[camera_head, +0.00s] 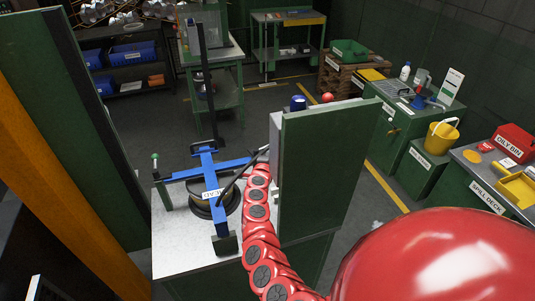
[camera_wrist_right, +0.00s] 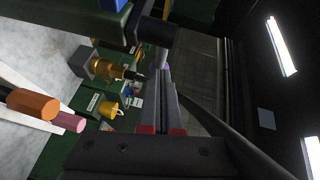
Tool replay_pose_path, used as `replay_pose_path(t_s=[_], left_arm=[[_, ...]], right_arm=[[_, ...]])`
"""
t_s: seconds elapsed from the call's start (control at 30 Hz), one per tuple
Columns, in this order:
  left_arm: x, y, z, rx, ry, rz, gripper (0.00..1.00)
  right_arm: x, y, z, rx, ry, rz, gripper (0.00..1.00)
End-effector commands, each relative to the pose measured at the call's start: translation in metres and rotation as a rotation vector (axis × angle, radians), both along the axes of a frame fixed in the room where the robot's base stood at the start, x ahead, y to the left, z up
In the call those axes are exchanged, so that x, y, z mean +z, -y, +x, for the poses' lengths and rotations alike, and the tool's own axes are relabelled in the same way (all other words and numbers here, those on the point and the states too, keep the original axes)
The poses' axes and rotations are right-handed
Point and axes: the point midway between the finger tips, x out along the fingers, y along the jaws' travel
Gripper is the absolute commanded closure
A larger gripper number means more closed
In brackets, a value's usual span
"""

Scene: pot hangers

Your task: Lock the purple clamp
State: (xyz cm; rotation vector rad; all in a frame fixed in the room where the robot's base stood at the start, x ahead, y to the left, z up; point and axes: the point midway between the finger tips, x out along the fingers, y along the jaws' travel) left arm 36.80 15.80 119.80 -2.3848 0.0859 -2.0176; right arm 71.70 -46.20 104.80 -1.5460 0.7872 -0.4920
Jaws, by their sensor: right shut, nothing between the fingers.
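In the right wrist view, my right gripper (camera_wrist_right: 162,92) is shut, with red pads near the base of its fingers and nothing held. A small purple part (camera_wrist_right: 163,67) shows close to the fingertips; I cannot tell whether they touch it. A pinkish-purple cylinder (camera_wrist_right: 67,122) lies left of the fingers, beside an orange cylinder (camera_wrist_right: 33,103). Which part is the clamp's handle is unclear. In the head view, a blue cross-shaped frame (camera_head: 207,168) with a label sits over a dark round pot on a pale bench. No purple clamp can be made out there. My left gripper is not in view.
The pale bench top (camera_head: 172,240) has bare room at its front left. A green upright panel (camera_head: 315,165) stands at its right. A tall black post (camera_head: 204,75) rises behind the blue frame. A yellow bucket (camera_head: 441,136) stands farther right.

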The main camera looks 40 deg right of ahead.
Motion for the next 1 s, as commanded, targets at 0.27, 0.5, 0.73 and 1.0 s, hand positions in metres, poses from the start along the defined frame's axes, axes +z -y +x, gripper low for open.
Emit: replay_pose_path(t_s=[0.27, 0.5, 0.73, 1.0], left_arm=[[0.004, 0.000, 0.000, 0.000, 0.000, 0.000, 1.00], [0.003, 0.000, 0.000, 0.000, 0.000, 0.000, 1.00], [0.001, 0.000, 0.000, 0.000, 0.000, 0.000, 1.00], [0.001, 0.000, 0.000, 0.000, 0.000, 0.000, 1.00]], right_arm=[[0.000, 0.011, 0.013, -0.005, -0.001, -0.002, 1.00], [0.000, 0.015, 0.025, -0.006, 0.000, -0.003, 1.00], [0.001, 0.016, 0.037, -0.005, 0.000, -0.004, 1.00], [0.001, 0.015, 0.047, -0.007, 0.001, -0.002, 1.00]])
